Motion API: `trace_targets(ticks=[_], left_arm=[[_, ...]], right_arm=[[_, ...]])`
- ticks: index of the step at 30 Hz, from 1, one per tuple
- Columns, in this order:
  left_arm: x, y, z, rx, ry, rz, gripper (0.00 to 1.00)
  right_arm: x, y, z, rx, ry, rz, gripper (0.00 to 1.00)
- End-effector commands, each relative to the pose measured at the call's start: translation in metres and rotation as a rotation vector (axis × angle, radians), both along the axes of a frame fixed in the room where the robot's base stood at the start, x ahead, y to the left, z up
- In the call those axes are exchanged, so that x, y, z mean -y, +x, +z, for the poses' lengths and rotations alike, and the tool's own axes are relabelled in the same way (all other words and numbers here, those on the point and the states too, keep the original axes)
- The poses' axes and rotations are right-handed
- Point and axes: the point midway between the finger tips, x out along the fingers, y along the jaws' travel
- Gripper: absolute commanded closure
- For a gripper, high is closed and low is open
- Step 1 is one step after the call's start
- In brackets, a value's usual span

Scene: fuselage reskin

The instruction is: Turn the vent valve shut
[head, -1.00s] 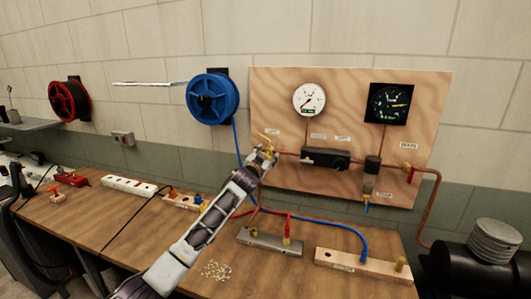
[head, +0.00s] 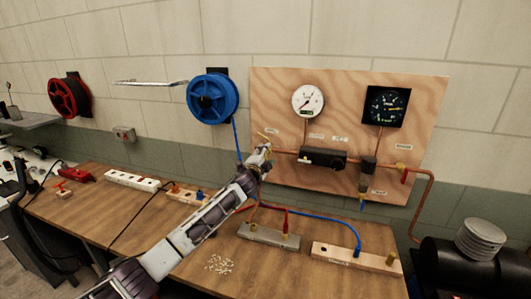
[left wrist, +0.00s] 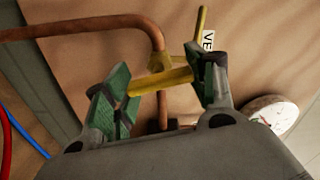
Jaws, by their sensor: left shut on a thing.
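The vent valve's yellow brass body (left wrist: 160,63) sits at the bend of a copper pipe in the left wrist view, beside a label partly reading "VE". Its yellow lever (left wrist: 160,82) lies across between the green finger pads of my left gripper (left wrist: 163,86), which is shut on it. A thin yellow rod (left wrist: 201,28) stands up behind one finger. In the head view my left gripper (head: 259,152) is at the left edge of the plywood panel, with a yellow tip (head: 264,137) showing above it. The wrist hides most of the valve there. My right gripper is not in view.
The plywood panel (head: 432,115) carries a white gauge (head: 308,101), a dark dial (head: 386,105), a black block (head: 323,158) and a red-handled valve (head: 404,174). Blue and red hoses run over the bench (head: 190,262) below. A blue reel (head: 212,98) hangs to the left.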

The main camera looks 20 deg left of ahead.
Motion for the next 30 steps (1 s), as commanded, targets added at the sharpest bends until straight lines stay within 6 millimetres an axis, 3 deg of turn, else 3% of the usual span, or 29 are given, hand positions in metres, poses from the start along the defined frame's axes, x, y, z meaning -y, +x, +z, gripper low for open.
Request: trace_targets(ticks=[12, 27, 28, 30], left_arm=[[0.001, 0.0, -0.001, 0.006, 0.228, -0.002, 0.68], [0.002, 0.0, -0.003, 0.007, 0.255, -0.002, 0.68], [0.002, 0.0, -0.003, 0.007, 0.255, -0.002, 0.43], [0.001, 0.0, -0.002, 0.007, 0.255, -0.001, 0.34]], right_arm=[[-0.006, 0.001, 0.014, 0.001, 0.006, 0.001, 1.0], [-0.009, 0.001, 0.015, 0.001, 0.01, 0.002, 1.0], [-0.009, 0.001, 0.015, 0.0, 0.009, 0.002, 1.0], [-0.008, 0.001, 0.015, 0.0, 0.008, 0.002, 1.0]])
